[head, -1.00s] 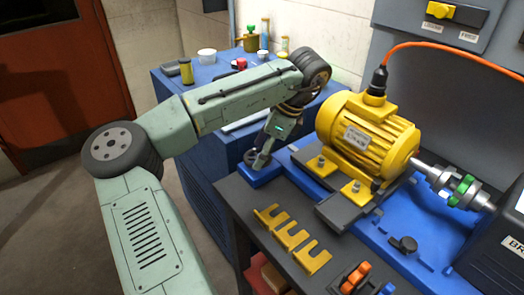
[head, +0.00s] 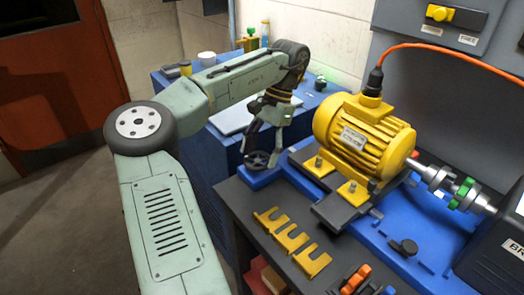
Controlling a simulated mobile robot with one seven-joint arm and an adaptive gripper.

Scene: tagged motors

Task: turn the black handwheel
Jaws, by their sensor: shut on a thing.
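The black handwheel (head: 255,161) sits at the near left end of the blue motor base, left of the yellow motor (head: 367,139). My gripper (head: 261,153) reaches down over it from above, its fingers at the wheel. It is shut on the handwheel; the fingers and wrist hide part of the wheel.
Yellow slotted shims (head: 289,236) lie on the dark bench in front of the motor. A black knob (head: 404,247) and a shaft coupling with green parts (head: 463,193) are at the right. An orange cable (head: 430,45) runs above the motor. A blue cabinet (head: 207,165) stands behind my arm.

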